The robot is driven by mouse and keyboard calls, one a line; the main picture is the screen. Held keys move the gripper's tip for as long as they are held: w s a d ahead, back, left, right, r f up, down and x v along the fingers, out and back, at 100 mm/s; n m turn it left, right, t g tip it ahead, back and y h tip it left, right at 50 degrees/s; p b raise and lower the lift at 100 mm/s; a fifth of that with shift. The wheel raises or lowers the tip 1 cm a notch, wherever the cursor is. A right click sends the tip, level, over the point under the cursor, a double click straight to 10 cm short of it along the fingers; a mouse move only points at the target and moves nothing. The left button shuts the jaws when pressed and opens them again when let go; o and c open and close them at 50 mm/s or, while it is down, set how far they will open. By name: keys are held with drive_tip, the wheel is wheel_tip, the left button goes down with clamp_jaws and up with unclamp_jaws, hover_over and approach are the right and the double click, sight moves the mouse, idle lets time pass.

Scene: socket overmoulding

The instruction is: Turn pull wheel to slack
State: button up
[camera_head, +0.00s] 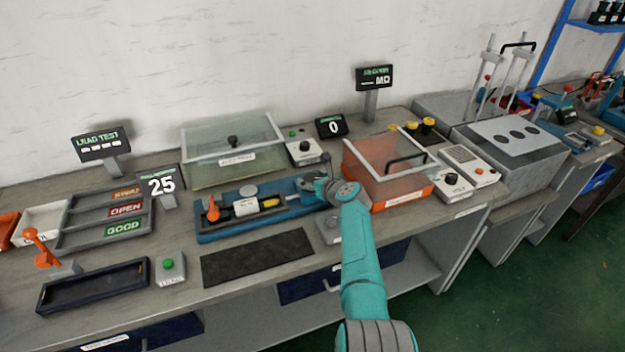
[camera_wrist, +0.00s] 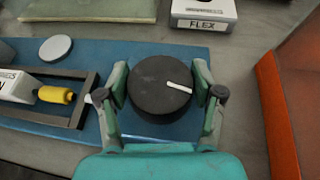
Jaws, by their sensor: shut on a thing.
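The pull wheel (camera_wrist: 160,88) is a dark round knob with a white pointer mark, on the right end of a blue fixture (camera_wrist: 65,127). In the wrist view its mark points right and slightly down. My gripper (camera_wrist: 161,92) has one finger on each side of the wheel and is shut on it. In the head view my gripper (camera_head: 326,187) is at the right end of the blue fixture (camera_head: 215,231) and mostly hides the wheel. A yellow part (camera_wrist: 56,95) lies in the fixture's frame, left of the wheel.
An orange box with a clear lid (camera_head: 400,190) stands close on the right of my gripper. A FLEX box (camera_wrist: 203,14) with a knob is behind. A black mat (camera_head: 257,257) lies in front of the fixture. A grey disc (camera_wrist: 55,48) sits on the fixture.

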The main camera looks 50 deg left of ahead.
drive_tip(key=shift+d+f, duration=0.1)
drive_tip(key=shift+f, duration=0.05)
drive_tip(key=o, duration=0.9)
drive_tip(key=shift+o, duration=1.2)
drive_tip(key=shift+v, duration=6.05)
drive_tip(key=shift+w, duration=0.15)
